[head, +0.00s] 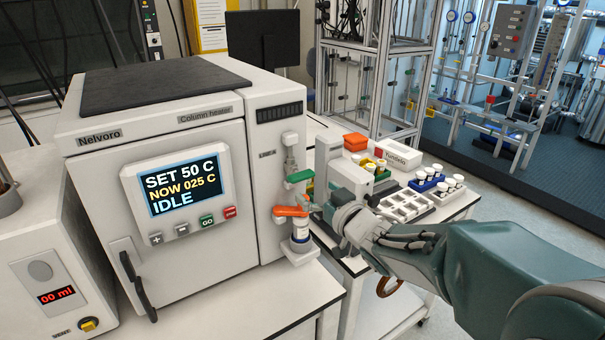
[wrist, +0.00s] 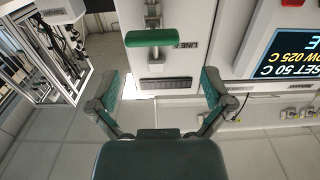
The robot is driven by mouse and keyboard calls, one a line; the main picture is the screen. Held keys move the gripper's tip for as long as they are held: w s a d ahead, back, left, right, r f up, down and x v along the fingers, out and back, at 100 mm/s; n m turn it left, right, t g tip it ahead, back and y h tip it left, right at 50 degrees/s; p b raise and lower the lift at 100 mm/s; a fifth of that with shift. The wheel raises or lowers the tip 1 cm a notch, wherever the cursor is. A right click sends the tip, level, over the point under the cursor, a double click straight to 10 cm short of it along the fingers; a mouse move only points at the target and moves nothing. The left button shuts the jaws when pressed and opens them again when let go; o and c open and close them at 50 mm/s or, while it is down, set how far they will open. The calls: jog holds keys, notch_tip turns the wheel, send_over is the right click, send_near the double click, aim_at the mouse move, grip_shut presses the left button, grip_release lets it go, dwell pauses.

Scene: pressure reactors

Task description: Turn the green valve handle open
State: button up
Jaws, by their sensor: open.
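The green valve handle (head: 299,176) is on the right front side of the white Column heater (head: 170,120), below a grey fitting. It lies roughly crosswise. In the wrist view the green handle (wrist: 150,38) is a bar at top centre, beyond the fingertips and roughly between their lines. My gripper (head: 320,205) is beside the valve column, to its right and close by. In the wrist view my gripper (wrist: 160,82) has its two green-padded fingers spread wide with nothing between them. I see no contact with the handle; the head view partly hides the far finger.
An orange handle (head: 290,211) is just below the green one, with a small white vial (head: 301,232) under it. The heater display (head: 183,183) reads SET 50 C, NOW 025 C, IDLE. A side bench with vial racks (head: 408,205) stands behind my arm.

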aim_at(306, 176)
jog(key=x, duration=0.3)
jog(key=shift+w+a+f, duration=0.1)
jog(key=shift+w+a, duration=0.15)
jog(key=shift+a, duration=0.05)
jog(key=shift+w+d, duration=0.1)
jog(key=shift+w, duration=1.3)
jog(key=shift+w+a, duration=0.25)
jog(key=shift+w, duration=0.05)
jog(key=shift+w+a, duration=0.15)
jog(key=shift+a, duration=0.4)
jog(key=shift+c, duration=1.3)
jog(key=c, duration=0.5)
